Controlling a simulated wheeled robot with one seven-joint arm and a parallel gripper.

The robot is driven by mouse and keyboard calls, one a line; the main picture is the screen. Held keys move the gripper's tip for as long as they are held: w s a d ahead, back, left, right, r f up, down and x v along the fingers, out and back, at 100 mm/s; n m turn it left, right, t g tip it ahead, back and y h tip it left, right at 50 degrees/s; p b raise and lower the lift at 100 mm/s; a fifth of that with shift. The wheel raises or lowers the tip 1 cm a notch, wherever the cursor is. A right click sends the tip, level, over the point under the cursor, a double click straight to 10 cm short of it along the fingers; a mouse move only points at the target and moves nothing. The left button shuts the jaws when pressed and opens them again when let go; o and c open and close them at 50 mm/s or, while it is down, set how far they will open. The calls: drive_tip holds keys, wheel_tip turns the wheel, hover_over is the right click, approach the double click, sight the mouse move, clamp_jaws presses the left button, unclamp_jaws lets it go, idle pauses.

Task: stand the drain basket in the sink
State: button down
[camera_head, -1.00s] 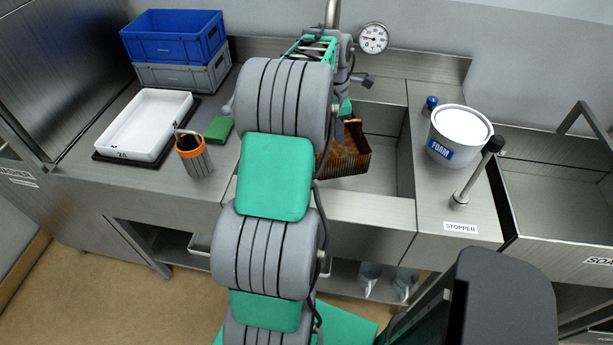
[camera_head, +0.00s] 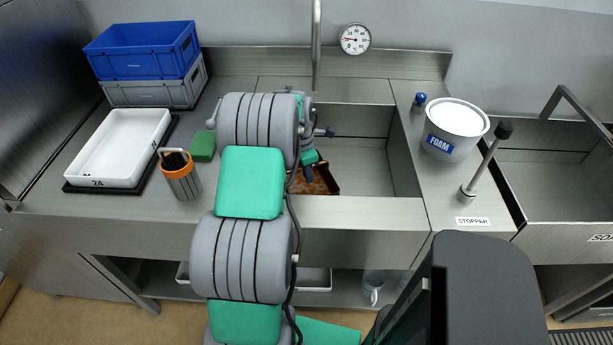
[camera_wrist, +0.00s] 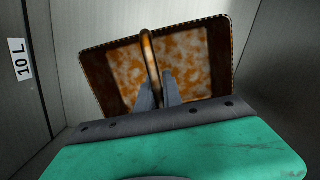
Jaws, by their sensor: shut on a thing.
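The drain basket (camera_head: 322,180) is a square, dark brown, rust-mottled basket. It is inside the sink, near its left front part, with its lower part hidden behind the sink's front edge. The sink (camera_head: 365,150) is a steel basin. My gripper (camera_wrist: 160,92) is shut on the basket's arched handle (camera_wrist: 150,58), with the basket below it and slightly turned in the wrist view. My arm covers much of the gripper in the head view. I cannot tell whether the basket touches the sink floor.
A tap (camera_head: 316,45) rises behind the sink. To the left are an orange-rimmed canister (camera_head: 181,182), a green sponge (camera_head: 203,147), a white tray (camera_head: 118,150) and stacked crates (camera_head: 150,50). To the right are a foam tub (camera_head: 455,130) and a stopper rod (camera_head: 482,170).

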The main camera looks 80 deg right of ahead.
drive_tip(key=shift+f, duration=0.75)
drive_tip(key=shift+f, duration=0.2)
drive_tip(key=c, duration=1.5)
unclamp_jaws()
drive_tip(key=r, duration=0.8)
drive_tip(key=w+a+r, duration=0.1)
drive_tip(key=r, duration=0.3)
drive_tip(key=shift+w+r, duration=0.1)
drive_tip(key=shift+r, duration=0.05)
drive_tip(key=shift+d, duration=0.1)
drive_tip(key=shift+w, duration=0.1)
